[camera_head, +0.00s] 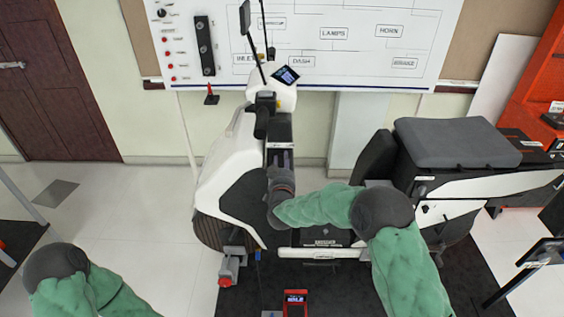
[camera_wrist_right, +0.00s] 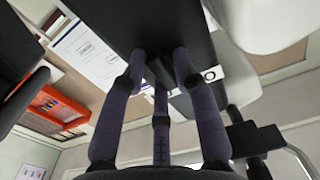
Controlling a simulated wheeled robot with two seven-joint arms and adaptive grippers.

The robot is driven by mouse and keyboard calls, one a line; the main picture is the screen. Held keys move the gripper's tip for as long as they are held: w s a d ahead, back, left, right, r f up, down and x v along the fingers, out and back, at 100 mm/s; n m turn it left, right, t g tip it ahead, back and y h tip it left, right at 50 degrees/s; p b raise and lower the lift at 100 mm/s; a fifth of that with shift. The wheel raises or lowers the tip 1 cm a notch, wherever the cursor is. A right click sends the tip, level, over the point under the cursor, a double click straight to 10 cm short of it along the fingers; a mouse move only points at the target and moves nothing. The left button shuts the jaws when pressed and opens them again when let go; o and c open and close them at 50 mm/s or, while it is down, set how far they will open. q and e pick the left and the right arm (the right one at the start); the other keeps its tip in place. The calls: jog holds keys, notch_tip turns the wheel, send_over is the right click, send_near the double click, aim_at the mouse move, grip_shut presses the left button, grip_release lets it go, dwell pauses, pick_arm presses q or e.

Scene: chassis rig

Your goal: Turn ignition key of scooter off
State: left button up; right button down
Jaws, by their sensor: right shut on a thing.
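The white scooter (camera_head: 222,165) stands upright in the middle of the head view, its handlebar and small display (camera_head: 286,75) at the top. My right gripper (camera_head: 280,152) reaches the dark panel behind the front shield, below the handlebar. In the right wrist view its fingers (camera_wrist_right: 160,68) close around a small dark piece at the panel (camera_wrist_right: 140,25). This is at the ignition key's place, but the fingers hide most of it, so its turn angle cannot be read. A round white-rimmed fitting (camera_wrist_right: 210,75) sits just right of the fingertips. My left gripper is out of view.
The scooter's grey seat (camera_head: 455,143) is to the right of my right arm. A wiring board (camera_head: 330,40) hangs on the wall behind. An orange rack (camera_head: 540,80) stands at the far right.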

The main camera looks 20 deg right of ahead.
jog(key=c, duration=1.1)
grip_release()
jog(key=shift+s+d+f, duration=0.1)
jog(key=shift+d+f, duration=0.1)
jog(key=shift+r, duration=0.1)
jog(key=shift+a, duration=0.1)
jog(key=v, duration=1.2)
